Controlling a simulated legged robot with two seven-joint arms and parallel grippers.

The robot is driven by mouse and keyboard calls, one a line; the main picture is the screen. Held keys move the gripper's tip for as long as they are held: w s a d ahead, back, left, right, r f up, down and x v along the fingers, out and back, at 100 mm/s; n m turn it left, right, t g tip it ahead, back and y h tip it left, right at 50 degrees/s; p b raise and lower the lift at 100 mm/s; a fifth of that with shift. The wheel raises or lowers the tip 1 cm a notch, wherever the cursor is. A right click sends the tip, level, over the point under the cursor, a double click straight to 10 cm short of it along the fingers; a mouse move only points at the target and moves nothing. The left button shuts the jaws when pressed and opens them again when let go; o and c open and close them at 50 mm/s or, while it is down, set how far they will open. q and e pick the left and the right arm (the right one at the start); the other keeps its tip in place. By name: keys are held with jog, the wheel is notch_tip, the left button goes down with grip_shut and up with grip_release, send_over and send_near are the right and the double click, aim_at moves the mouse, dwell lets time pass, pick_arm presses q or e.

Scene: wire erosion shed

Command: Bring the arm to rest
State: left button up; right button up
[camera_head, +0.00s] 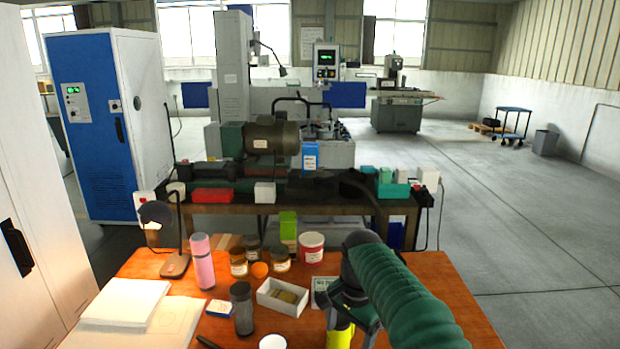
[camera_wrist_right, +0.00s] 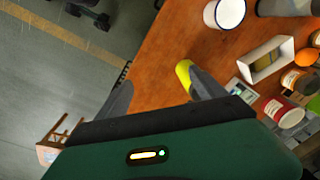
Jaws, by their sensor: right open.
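My right arm, a ribbed green sleeve, comes in from the lower right of the head view. Its gripper (camera_head: 350,322) points down over the right front part of the orange-brown table (camera_head: 440,275). In the right wrist view the two dark fingers of this gripper (camera_wrist_right: 158,82) stand wide apart, with bare tabletop and floor between them. A yellow rounded thing (camera_wrist_right: 183,75) shows beside the right-hand finger; it also shows below the gripper in the head view (camera_head: 341,339). I cannot tell whether they touch. My left gripper is not in view.
Left of the gripper stand a white open box (camera_head: 268,300), a dark tumbler (camera_head: 242,312), a white mug (camera_head: 272,342), a pink bottle (camera_head: 202,262), several jars and a red-and-white tub (camera_head: 312,247). A lamp (camera_head: 172,262) stands at the back left. The table's right side looks clear.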

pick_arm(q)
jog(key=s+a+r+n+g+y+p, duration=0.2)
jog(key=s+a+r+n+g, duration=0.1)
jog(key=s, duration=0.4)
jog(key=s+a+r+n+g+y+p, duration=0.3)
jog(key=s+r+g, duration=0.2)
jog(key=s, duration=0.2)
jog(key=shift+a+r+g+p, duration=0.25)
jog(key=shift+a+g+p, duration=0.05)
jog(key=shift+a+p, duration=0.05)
pick_arm(e)
jog(key=s+d+f+n, duration=0.2)
jog(key=s+d+n, duration=0.1)
jog(key=s, duration=0.5)
jog(key=s+d+f+n+t, duration=0.1)
jog(key=s+d+f+n, duration=0.1)
jog(key=s+d, duration=0.3)
jog(key=s+d+f+n, duration=0.2)
jog(key=s+d+n, duration=0.2)
jog(key=s, duration=0.7)
jog(key=shift+s+f+t, duration=0.2)
jog(key=shift+t, duration=0.1)
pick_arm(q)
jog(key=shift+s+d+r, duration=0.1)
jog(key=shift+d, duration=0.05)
pick_arm(e)
jog(key=shift+s+d, duration=0.15)
